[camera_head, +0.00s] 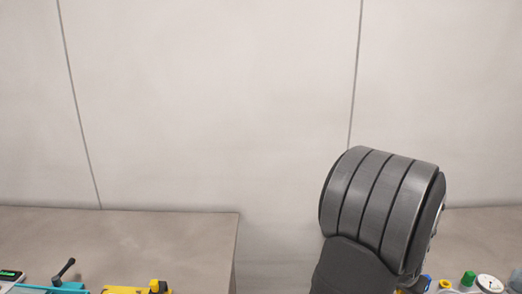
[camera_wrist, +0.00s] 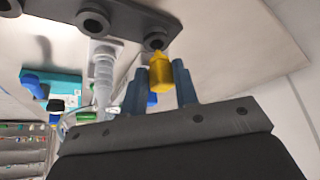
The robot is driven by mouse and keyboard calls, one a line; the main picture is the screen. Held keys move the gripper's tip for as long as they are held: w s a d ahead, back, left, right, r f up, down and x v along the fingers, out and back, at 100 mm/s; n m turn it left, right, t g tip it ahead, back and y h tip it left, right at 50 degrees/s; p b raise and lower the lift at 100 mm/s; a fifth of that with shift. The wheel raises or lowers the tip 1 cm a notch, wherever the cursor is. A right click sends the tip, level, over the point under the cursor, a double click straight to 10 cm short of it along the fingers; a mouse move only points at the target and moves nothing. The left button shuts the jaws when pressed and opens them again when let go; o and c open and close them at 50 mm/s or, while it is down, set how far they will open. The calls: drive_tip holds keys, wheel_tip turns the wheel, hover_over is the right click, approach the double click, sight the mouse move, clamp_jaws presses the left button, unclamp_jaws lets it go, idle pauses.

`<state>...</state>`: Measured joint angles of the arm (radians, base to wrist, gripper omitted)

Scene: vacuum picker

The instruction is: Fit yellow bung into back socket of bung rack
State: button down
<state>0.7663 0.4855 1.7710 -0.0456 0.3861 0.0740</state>
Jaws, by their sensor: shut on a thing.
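In the wrist view the yellow bung (camera_wrist: 161,75) is held between the two blue-grey fingers of my gripper (camera_wrist: 159,82), which is shut on it. The bung's narrow end points toward a round dark socket (camera_wrist: 155,40) of a dark grey plate, which looks like the bung rack (camera_wrist: 122,22). Bung and socket rim lie close together in the picture; I cannot tell whether they touch. Another socket (camera_wrist: 92,22) sits further left on the plate. In the head view my arm's dark wrist hides the gripper, the bung and the rack.
In the wrist view a clear ribbed cylinder (camera_wrist: 103,68), a teal block (camera_wrist: 64,83) and blue and green parts lie beside the gripper. In the head view a green-capped piece (camera_head: 468,279) and a round gauge (camera_head: 489,283) stand at lower right, and a yellow block (camera_head: 125,290) at lower left.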

drive_tip(key=c, duration=1.9)
unclamp_jaws()
clamp_jaws()
drive_tip(key=shift+f, duration=1.25)
drive_tip(key=o, duration=0.9)
unclamp_jaws()
drive_tip(key=shift+c, duration=0.2)
drive_tip(key=shift+r, duration=0.1)
drive_tip(key=shift+v, duration=2.95)
